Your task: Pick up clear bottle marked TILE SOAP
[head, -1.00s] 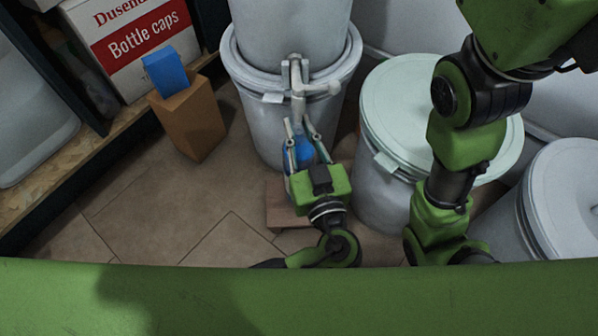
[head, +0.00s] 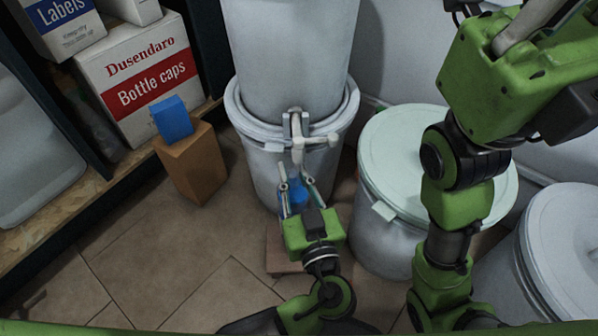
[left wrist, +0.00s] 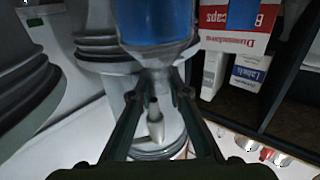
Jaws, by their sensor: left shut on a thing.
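My left gripper (head: 297,188) is shut on a clear bottle with blue contents (head: 298,197), in front of the lower white drum and just below its tap. The bottle also shows large at the top of the left wrist view (left wrist: 158,25), blue above with a clear end lower in the picture. The gripper fingers (left wrist: 158,92) reach up to it there. No TILE SOAP marking is readable, and the gripper hides part of the bottle in the head view. My right arm stands at the right; its gripper is not in view.
A white tap (head: 297,128) juts out from the stacked drums (head: 262,155). A pale-lidded drum (head: 395,235) and another drum (head: 565,245) stand to the right. A brown block (head: 195,165) with a blue top piece stands left, near the Bottle caps box (head: 135,70). Tiled floor at left is free.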

